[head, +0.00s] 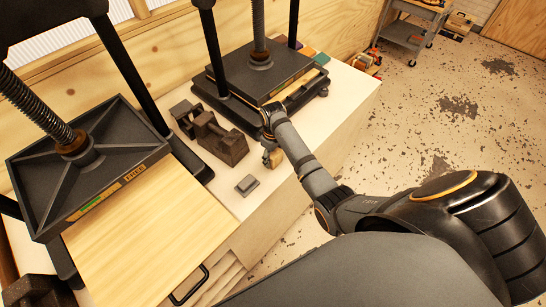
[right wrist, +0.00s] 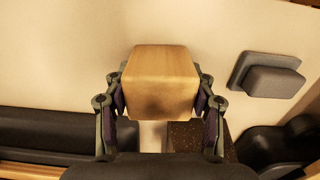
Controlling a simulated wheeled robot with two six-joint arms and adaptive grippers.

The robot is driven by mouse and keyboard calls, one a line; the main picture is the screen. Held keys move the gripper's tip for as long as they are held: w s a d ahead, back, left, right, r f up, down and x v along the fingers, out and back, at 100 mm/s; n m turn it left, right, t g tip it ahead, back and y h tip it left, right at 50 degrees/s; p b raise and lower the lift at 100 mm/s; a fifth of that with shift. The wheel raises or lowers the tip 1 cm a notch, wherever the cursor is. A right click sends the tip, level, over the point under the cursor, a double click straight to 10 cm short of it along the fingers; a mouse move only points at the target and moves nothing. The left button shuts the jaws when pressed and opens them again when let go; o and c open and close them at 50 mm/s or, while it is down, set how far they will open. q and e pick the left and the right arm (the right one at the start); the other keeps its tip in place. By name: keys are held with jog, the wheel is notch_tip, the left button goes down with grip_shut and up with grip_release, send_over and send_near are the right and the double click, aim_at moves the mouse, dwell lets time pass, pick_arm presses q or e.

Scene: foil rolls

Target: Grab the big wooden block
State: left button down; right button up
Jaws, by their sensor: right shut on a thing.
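The wooden block (right wrist: 160,82) is light tan with square edges. In the right wrist view it sits between both fingers of my right gripper (right wrist: 160,98), with a finger against each side. My right gripper (head: 270,146) is shut on it. In the head view the gripper is over the pale bench top, and the block (head: 272,158) shows small and partly hidden by the wrist. I cannot tell whether the block's underside touches the bench. My left gripper is in neither view.
A small grey block (head: 248,184) lies nearby; it also shows in the right wrist view (right wrist: 267,75). Dark brown blocks (head: 229,147) stand left of the gripper. One black press (head: 262,72) stands behind, another (head: 92,160) at left beside a wooden board (head: 150,235). Bare bench lies rightward.

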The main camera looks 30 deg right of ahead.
jog(key=shift+w+r, duration=0.1)
jog(key=shift+r, duration=0.4)
jog(key=s+a+r+p, duration=0.3)
jog(key=s+r+p, duration=0.1)
jog(key=s+r, duration=0.8)
jog(key=shift+s+a+p, duration=0.2)
jog(key=shift+s+p, duration=0.15)
jog(key=shift+s, duration=0.55)
